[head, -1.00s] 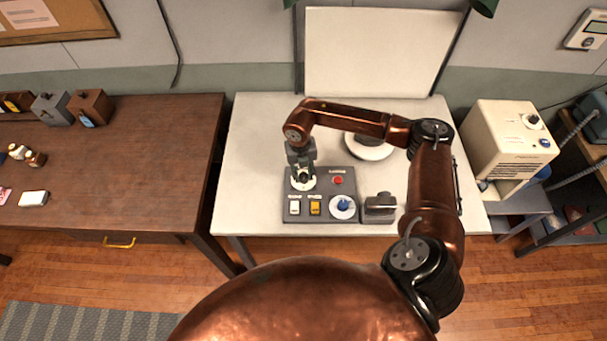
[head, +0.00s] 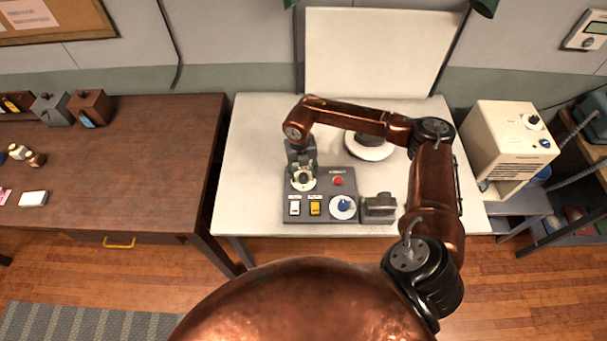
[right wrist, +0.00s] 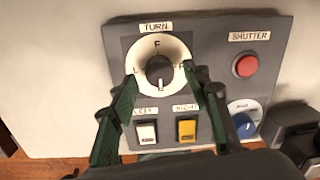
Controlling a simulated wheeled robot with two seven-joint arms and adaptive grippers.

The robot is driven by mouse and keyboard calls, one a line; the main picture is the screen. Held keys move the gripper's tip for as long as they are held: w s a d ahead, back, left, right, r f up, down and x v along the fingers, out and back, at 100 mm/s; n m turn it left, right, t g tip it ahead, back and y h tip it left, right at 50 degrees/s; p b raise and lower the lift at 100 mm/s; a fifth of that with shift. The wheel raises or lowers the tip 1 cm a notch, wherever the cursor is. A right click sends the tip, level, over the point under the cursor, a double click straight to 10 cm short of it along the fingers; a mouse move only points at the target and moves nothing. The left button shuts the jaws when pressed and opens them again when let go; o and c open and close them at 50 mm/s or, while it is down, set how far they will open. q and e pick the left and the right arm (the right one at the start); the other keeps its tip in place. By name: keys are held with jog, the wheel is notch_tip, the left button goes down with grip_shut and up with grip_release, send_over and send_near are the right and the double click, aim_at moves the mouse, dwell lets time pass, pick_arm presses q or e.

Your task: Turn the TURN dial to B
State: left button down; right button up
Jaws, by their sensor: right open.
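The TURN dial (right wrist: 148,52) is a round cream disc with a dark knob (right wrist: 159,72) at its centre, on a grey control panel (right wrist: 205,40). An F shows at its top and an L at its left; the right letter is partly covered. A pale mark shows at the knob's lower side; I cannot tell whether it is a pointer or a letter. My right gripper (right wrist: 161,80) is open, its green-lined fingers on either side of the knob, with no clear contact. In the head view the right gripper (head: 302,165) is over the dial (head: 303,184). My left gripper is out of view.
The panel also has a white switch (right wrist: 146,132), a yellow switch (right wrist: 187,130), a red SHUTTER button (right wrist: 246,66) and a blue knob (right wrist: 243,125). A dark grey block (head: 379,206) stands right of the panel. The white table (head: 250,150) is clear left of it.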

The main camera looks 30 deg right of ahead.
aim_at(302, 177)
notch_tip(302, 177, up, 11)
jog(key=shift+a, duration=0.25)
jog(key=shift+w+r, duration=0.1)
dwell(0.4)
